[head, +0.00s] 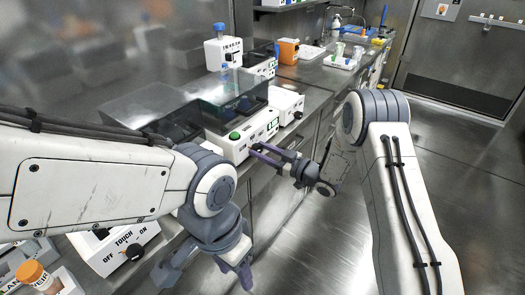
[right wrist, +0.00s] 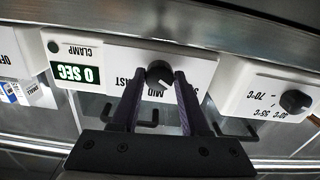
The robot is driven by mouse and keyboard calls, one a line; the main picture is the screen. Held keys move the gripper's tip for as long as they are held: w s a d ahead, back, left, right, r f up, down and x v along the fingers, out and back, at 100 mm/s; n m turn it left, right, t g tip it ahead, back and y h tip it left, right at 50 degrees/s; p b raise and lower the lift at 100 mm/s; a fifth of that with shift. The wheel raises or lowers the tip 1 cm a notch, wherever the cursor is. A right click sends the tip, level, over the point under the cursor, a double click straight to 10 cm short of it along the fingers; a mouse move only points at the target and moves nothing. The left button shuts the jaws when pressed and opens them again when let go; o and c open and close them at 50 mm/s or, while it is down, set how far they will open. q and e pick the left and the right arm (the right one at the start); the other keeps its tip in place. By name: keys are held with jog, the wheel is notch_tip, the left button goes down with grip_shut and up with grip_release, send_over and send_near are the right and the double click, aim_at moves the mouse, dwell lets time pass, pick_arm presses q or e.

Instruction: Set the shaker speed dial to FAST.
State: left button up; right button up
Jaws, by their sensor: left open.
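The white shaker (head: 240,150) stands on the steel bench with its front facing the aisle. In the right wrist view its panel (right wrist: 110,60) appears upside down, with a green "0 SEC" display, a CLAMP label and a black speed dial (right wrist: 158,74). MID shows below the dial and part of FAST to its left; I cannot read the pointer surely. My right gripper (right wrist: 161,75) is open, its purple fingertips on either side of the dial; contact is unclear. It also shows in the head view (head: 256,150). My left gripper (head: 205,277) is open and empty, low in front of the bench.
A white OFF/TOUCH/ON device (head: 115,245) and an orange-capped bottle (head: 32,272) are at lower left. The aisle floor (head: 300,235) is clear.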

grip_shut()
jog(key=shift+m, duration=0.4)
jog(key=m+p, duration=0.2)
jog(key=m, duration=0.2)
jog(key=shift+m, duration=0.3)
jog(key=m+p, duration=0.2)
jog(key=m, duration=0.3)
jog(key=shift+d, duration=0.1)
jog(key=m+p, duration=0.2)
jog(key=m, duration=0.4)
jog(key=shift+f+m, duration=0.1)
jog(key=shift+m, duration=0.3)
jog(key=m+p, duration=0.1)
jog(key=m, duration=0.2)
jog(key=shift+f+m+p, duration=0.15)
jog(key=shift+m+p, duration=0.35)
jog(key=shift+m, duration=1.3)
